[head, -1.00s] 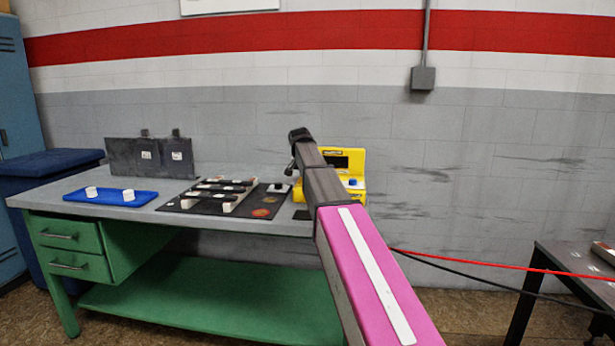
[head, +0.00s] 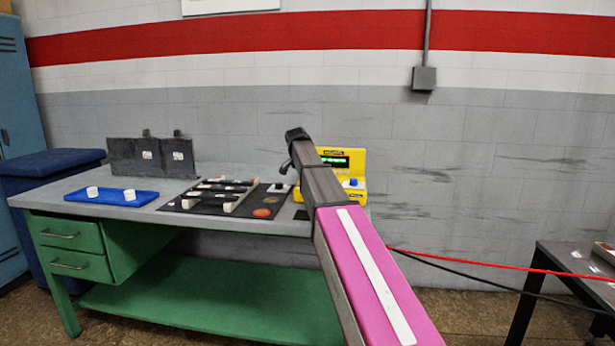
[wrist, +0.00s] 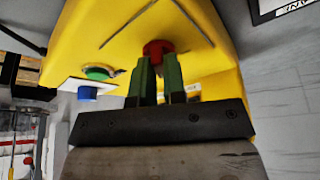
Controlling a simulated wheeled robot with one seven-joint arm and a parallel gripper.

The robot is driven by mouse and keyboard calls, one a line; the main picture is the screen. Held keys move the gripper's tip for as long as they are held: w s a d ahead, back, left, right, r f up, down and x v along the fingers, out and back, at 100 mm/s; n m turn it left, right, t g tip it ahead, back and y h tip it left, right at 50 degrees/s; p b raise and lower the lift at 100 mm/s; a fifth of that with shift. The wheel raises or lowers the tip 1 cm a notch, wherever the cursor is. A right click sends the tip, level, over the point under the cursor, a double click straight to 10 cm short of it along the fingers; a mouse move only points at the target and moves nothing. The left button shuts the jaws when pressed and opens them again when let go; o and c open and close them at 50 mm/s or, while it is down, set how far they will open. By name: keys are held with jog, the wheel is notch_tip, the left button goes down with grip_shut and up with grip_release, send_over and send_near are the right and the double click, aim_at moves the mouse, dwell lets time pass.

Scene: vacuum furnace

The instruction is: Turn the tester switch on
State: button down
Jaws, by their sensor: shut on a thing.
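The yellow tester (head: 352,160) stands at the right end of the bench, partly hidden by my arm. Its screen (head: 336,161) is lit with green text. In the wrist view the tester's yellow body (wrist: 205,35) fills the upper middle. My gripper (wrist: 157,62) has its two green fingers shut on a red knob (wrist: 157,46) on the tester, which I take to be its switch. A green round part (wrist: 99,72) and a blue knob (wrist: 87,93) are to the left of the fingers. In the head view my gripper is hidden behind the arm.
A black mat with a fixture (head: 220,193), a blue tray (head: 111,197) with white pieces and dark upright plates (head: 150,157) are on the green bench (head: 220,298). Red and black cables (head: 470,260) run to a dark table (head: 580,258) at right.

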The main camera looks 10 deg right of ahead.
jog(key=c, duration=1.2)
grip_release()
jog(key=shift+f, duration=0.1)
jog(key=v, duration=1.1)
jog(key=shift+f, duration=0.1)
